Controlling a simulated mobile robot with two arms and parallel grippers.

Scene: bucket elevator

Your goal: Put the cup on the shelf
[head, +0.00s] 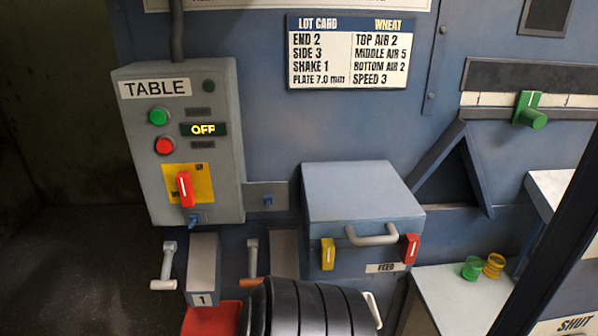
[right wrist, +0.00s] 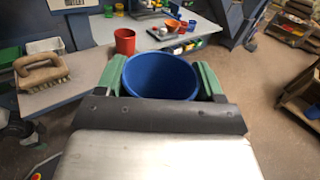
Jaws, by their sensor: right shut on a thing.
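In the right wrist view a blue cup (right wrist: 162,78) with a wide round mouth sits between the green fingers of my right gripper (right wrist: 160,68). The gripper is shut on it, with one finger on each side. The cup's lower part is hidden behind the gripper body. A long grey shelf-like surface (right wrist: 62,97) lies beyond the cup; I cannot tell if it is the task's shelf. A red cup (right wrist: 125,41) stands upright on it.
A wooden brush (right wrist: 41,70) lies at the surface's left. Open floor (right wrist: 240,85) is at right. The head view shows a grey TABLE control box (head: 180,145), a lidded feed box (head: 362,190) and a pale ledge (head: 440,290).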

